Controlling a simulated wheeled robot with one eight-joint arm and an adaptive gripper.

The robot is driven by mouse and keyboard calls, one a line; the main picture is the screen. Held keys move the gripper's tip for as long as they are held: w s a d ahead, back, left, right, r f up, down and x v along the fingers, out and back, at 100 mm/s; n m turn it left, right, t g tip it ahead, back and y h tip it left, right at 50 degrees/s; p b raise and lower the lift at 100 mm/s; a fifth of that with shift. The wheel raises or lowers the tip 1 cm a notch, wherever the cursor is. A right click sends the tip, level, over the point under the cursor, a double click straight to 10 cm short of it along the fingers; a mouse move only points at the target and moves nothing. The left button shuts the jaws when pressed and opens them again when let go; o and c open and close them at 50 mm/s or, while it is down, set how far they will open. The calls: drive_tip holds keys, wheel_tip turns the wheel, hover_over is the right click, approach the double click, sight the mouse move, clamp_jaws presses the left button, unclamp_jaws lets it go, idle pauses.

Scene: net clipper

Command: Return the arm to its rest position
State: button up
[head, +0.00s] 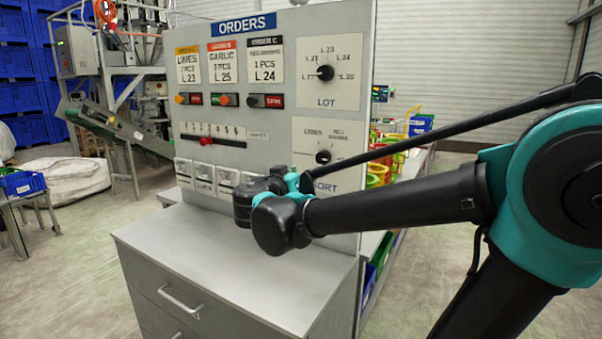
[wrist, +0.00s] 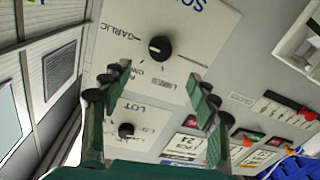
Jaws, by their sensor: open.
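My arm reaches in from the right in the head view, and its wrist (head: 275,215) is in front of the orders panel (head: 275,120), above the grey cabinet. The gripper is mostly hidden behind the wrist there. In the wrist view my gripper (wrist: 160,82) is open and empty, its green-padded fingers spread apart. The sort knob (wrist: 160,48) shows between and beyond the fingers, and the lot knob (wrist: 126,130) shows lower. In the head view the lot knob (head: 325,72) and the sort knob (head: 323,156) are on the panel's right side. Whether the fingers touch the panel cannot be told.
The cabinet (head: 225,255) with drawers stands below the panel. A row of push buttons (head: 207,99) and a slider with a red knob (head: 206,141) are on the panel. A conveyor (head: 115,125) and blue crates (head: 20,95) stand at the left. Open floor lies left of the cabinet.

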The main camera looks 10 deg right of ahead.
drive_tip(key=s+d+f+n+g+y, duration=0.1)
drive_tip(key=s+d+f+g, duration=0.2)
drive_tip(key=d+f, duration=0.35)
drive_tip(key=s+d+f+g+y, duration=0.1)
drive_tip(key=s+d+f+g, duration=0.15)
drive_tip(key=f, duration=0.65)
drive_tip(key=s+d+f+n+g+y, duration=0.1)
drive_tip(key=s+d+f+g, duration=0.2)
drive_tip(key=d+f, duration=0.3)
drive_tip(key=s+a+f+n+g+y, duration=0.1)
drive_tip(key=s+a+f+y, duration=0.1)
drive_tip(key=s+f, duration=0.3)
drive_tip(key=s+a+f+n+g+y, duration=0.1)
drive_tip(key=s+a+f+y, duration=0.2)
drive_tip(key=s+f, duration=0.3)
wheel_tip(320, 180, down, 4)
drive_tip(key=shift+s+f+y, duration=0.2)
drive_tip(key=shift+f+y, duration=0.05)
drive_tip(key=shift+y, duration=0.55)
